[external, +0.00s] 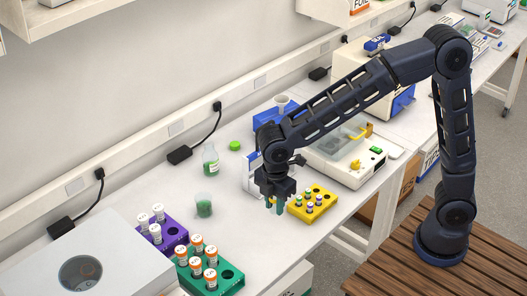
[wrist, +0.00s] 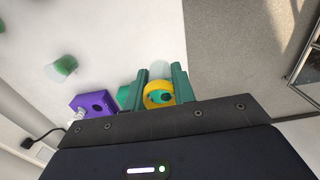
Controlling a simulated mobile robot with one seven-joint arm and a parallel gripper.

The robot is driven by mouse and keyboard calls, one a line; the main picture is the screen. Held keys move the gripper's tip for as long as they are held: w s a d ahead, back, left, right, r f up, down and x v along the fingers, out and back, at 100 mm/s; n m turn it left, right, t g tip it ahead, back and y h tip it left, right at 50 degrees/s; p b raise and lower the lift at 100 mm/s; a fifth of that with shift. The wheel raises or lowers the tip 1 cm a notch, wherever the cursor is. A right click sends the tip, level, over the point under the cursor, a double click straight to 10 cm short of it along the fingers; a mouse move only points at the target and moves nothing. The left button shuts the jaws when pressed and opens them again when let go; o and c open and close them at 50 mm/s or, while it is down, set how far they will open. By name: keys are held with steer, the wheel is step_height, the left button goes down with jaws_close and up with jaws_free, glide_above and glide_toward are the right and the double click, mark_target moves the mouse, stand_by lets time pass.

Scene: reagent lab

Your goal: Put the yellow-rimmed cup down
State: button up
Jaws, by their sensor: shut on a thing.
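My gripper (external: 276,205) points down over the white bench, just left of the yellow rack. In the wrist view my gripper (wrist: 163,84) has its green fingers closed on the two sides of the yellow-rimmed cup (wrist: 158,97). The yellow rim shows between the fingers, with a dark green spot inside it and a pale, blurred part beyond. The cup's lower part is hidden by the fingers and wrist. In the external view I cannot make out the cup at the fingertips. The height of the cup above the bench is unclear.
A yellow rack (external: 331,200) with several vials stands right of my gripper. A beaker of green liquid (external: 204,207) and a flask (external: 210,165) stand left. Purple (external: 180,238) and green (external: 229,284) racks are front left. Bare bench (external: 243,222) lies between.

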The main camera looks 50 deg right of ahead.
glide_above(234, 234)
steer(key=s, duration=0.1)
steer(key=f, duration=1.3)
steer(key=w+f, duration=0.1)
steer(key=f, duration=0.5)
steer(key=shift+f, duration=0.3)
steer(key=shift+f, duration=0.15)
steer(key=o, duration=1)
steer(key=shift+o, duration=0.2)
step_height(234, 234, up, 12)
